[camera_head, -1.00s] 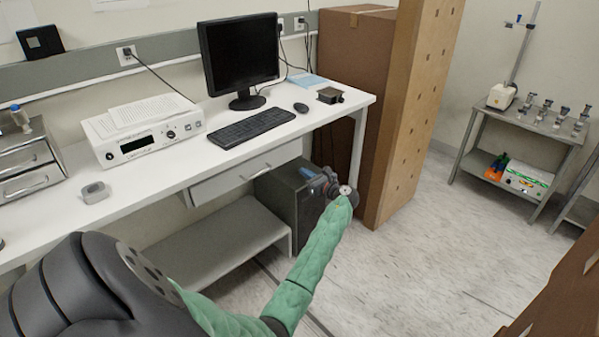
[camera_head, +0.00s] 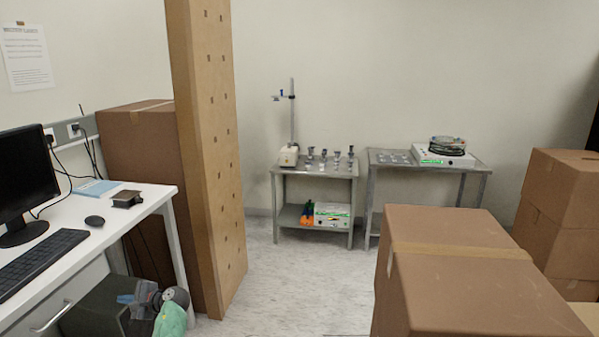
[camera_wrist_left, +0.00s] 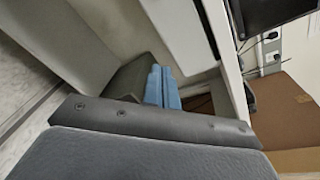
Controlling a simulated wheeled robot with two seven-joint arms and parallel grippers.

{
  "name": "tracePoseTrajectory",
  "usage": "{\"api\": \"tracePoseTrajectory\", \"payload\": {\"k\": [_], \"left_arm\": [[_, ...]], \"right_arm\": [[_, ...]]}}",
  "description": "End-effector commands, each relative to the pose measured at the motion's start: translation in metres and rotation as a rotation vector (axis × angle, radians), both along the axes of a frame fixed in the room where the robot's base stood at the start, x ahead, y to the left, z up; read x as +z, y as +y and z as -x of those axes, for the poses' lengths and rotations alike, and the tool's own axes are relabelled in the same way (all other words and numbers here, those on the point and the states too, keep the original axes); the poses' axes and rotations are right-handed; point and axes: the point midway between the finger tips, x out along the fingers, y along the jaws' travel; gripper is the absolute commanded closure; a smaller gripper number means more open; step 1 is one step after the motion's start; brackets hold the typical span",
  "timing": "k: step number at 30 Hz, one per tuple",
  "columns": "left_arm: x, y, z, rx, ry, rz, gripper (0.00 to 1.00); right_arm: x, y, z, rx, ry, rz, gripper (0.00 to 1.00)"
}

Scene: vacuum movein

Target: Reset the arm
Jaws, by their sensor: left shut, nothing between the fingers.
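My left arm with its green sleeve (camera_head: 171,320) comes in at the bottom left of the head view. My left gripper (camera_head: 126,299) is at its end, beside the white desk and in front of the dark box under it. Its blue fingers show side by side in the left wrist view (camera_wrist_left: 162,88), shut and with nothing held. Most of the left arm is below the frame. My right gripper is in neither view.
The white desk (camera_head: 150,200) with monitor (camera_head: 24,174) and keyboard (camera_head: 38,262) is at left. A tall perforated brown panel (camera_head: 210,150) stands beside it. Large cardboard boxes (camera_head: 470,290) fill the right foreground. Metal carts (camera_head: 313,172) stand behind. Floor between is clear.

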Motion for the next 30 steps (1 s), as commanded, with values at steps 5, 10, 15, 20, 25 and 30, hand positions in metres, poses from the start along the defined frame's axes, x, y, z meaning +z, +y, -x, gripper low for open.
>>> {"api": "tracePoseTrajectory", "payload": {"k": [5, 10, 15, 20, 25, 30], "left_arm": [[0.010, -0.027, -0.010, 0.030, -0.422, 0.225, 1.00], [0.023, -0.085, -0.023, 0.065, -0.808, 0.517, 1.00], [0.004, -0.172, -0.006, 0.128, -1.033, 0.862, 1.00], [-0.028, -0.255, 0.037, 0.198, -1.062, 1.139, 1.00], [-0.062, -0.327, 0.095, 0.242, -0.975, 1.336, 1.00], [-0.092, -0.383, 0.159, 0.262, -0.850, 1.466, 1.00]], "right_arm": [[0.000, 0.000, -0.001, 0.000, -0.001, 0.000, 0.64], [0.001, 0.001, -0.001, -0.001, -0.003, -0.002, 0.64], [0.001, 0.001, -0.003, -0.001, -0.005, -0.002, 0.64], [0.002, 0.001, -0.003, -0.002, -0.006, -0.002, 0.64], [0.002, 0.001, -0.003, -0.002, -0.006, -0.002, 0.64], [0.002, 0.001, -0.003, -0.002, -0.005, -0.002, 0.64]]}}
